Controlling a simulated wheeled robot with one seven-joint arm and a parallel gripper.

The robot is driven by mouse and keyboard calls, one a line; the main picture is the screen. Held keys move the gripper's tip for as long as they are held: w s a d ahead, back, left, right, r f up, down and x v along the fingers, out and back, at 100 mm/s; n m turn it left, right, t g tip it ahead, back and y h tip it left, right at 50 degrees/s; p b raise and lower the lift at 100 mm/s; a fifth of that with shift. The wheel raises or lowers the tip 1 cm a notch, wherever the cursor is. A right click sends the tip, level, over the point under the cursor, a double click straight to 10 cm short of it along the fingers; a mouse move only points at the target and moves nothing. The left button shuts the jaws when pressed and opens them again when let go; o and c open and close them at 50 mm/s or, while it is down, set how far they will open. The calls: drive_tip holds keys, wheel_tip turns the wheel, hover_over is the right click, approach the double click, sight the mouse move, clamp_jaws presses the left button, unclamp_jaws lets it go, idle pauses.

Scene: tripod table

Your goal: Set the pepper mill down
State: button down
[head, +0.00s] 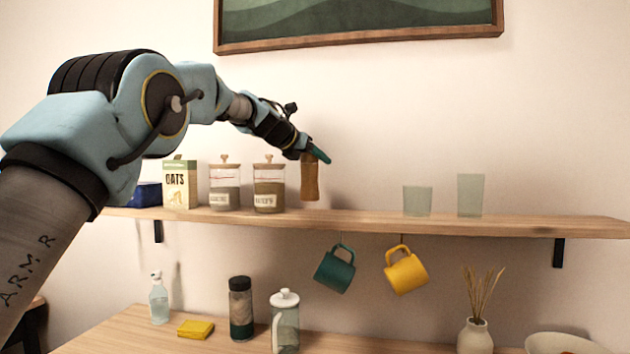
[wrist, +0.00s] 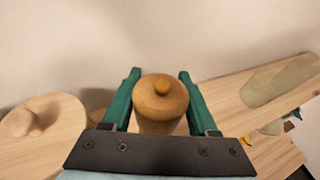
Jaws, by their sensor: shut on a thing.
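The wooden pepper mill (head: 310,182) hangs upright from my gripper (head: 318,155) over the shelf (head: 360,219), just right of the jars. Its base is at or slightly above the shelf top; I cannot tell whether it touches. In the wrist view the mill's round knobbed top (wrist: 160,97) sits between the two teal fingers of my gripper (wrist: 160,75), which is shut on it. The mill's lower body is mostly hidden there.
A labelled jar (head: 269,186) stands close on the left, beside another jar (head: 224,185) and an oats box (head: 180,184). Two glasses (head: 417,201) (head: 470,195) stand to the right, with clear shelf between. Mugs (head: 335,269) (head: 405,270) hang below.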

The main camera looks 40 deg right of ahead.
sight(315, 173)
drive_tip(key=shift+f+b, duration=0.3)
drive_tip(key=shift+f, duration=1.65)
drive_tip(key=shift+f, duration=0.15)
drive_tip(key=shift+c, duration=0.9)
unclamp_jaws()
